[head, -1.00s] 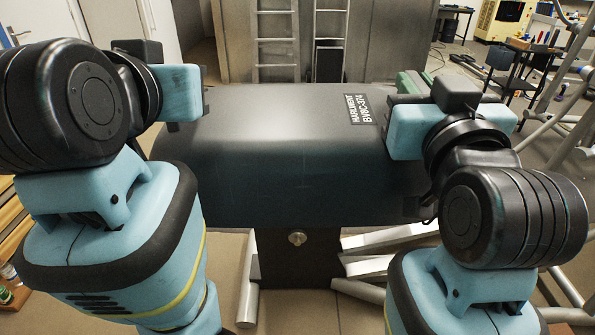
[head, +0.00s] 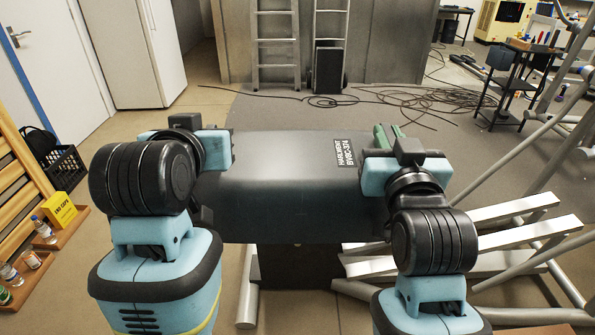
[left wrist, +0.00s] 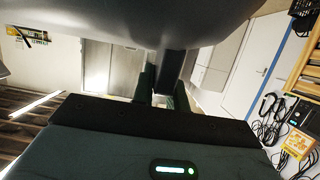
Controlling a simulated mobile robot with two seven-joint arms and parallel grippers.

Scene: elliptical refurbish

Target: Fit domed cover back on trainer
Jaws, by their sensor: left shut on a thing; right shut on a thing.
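The domed cover (head: 280,180) is a long dark grey shell with a white-lettered label on top. It is level across the middle of the head view, held between both grippers. My left gripper (head: 228,150) is shut on its left end, and my right gripper (head: 366,172) is shut on its right end. The cover's grey surface (left wrist: 130,20) fills the top of the left wrist view. The trainer shows as a dark body (head: 300,265) directly below the cover, with silver tubes (head: 510,235) to the right. The cover hides where it meets the body, so I cannot tell whether they touch.
A yellow box (head: 60,210) and small bottles (head: 43,230) stand on wooden trays at the left. Loose black cables (head: 420,97) lie on the floor behind. Ladders (head: 275,45) lean at the back wall. Open floor lies left of the cover.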

